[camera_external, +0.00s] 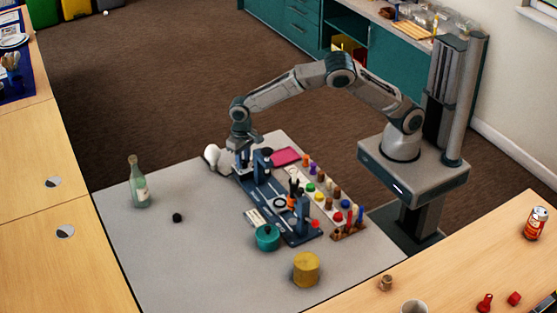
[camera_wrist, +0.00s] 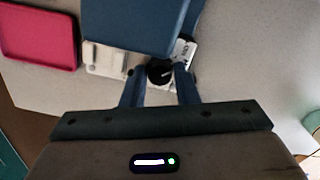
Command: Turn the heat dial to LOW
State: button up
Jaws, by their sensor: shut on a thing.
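The heat dial (camera_wrist: 160,74) is a small black knob with a white pointer line, seen in the wrist view on a white plate (camera_wrist: 190,50) with dark lettering too small to read surely. The pointer slants toward the upper right. My gripper (camera_wrist: 159,80) has one blue finger on each side of the dial and is shut on it. In the external view my gripper (camera_external: 243,165) points down at the far end of the blue apparatus (camera_external: 280,212); the dial is hidden there. A blue block (camera_wrist: 140,22) covers part of the plate in the wrist view.
A pink tray (camera_external: 285,156) lies beside the apparatus. A rack of coloured pegs (camera_external: 348,229) stands to its right. A teal pot (camera_external: 267,237), a yellow cylinder (camera_external: 306,269) and a green bottle (camera_external: 138,184) stand on the grey table. The table's left part is mostly clear.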

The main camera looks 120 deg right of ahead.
aim_at(245, 161)
jog(key=shift+n, duration=0.5)
jog(key=o, duration=0.7)
jog(key=shift+r, duration=6.95)
